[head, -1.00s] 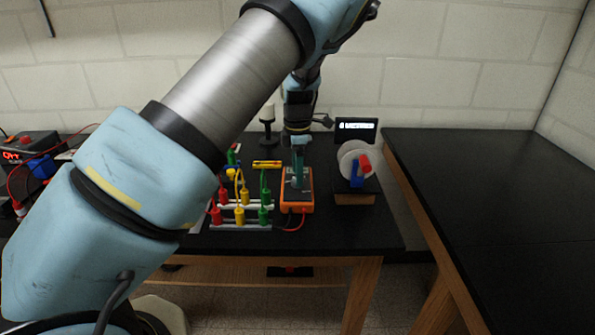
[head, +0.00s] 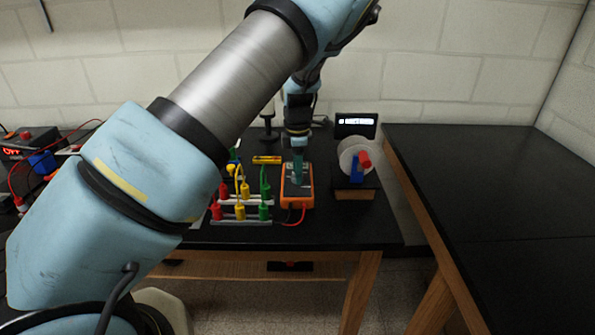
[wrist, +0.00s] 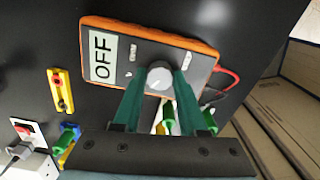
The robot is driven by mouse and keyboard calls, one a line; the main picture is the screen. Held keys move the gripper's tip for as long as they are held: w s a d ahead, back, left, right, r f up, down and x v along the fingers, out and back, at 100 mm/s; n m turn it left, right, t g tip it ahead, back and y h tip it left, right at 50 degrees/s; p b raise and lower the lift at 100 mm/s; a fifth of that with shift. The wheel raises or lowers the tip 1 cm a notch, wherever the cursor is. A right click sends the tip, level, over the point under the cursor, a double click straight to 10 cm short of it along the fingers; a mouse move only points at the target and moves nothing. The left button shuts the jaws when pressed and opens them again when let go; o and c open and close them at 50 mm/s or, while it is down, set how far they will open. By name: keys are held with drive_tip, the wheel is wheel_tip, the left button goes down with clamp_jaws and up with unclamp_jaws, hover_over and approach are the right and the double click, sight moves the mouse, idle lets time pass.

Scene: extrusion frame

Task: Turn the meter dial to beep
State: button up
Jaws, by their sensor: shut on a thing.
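The orange-rimmed meter (head: 298,187) lies on the black bench in the head view. In the wrist view the meter (wrist: 112,66) shows a display (wrist: 103,58) reading OFF. Its round grey dial (wrist: 159,80) sits between the two green fingertips of my gripper (wrist: 160,78). My gripper is shut on the dial, with a finger on either side. In the head view my gripper (head: 297,166) reaches down onto the meter from above, and its fingers hide the dial there.
Red, yellow and green plugs (head: 240,208) stand on a rack left of the meter. A yellow block (head: 267,160) lies behind them. A spool stand (head: 356,170) is close on the right. A red lead (wrist: 228,85) runs from the meter. The right-hand bench (head: 480,190) is clear.

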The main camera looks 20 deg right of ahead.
clamp_jaws()
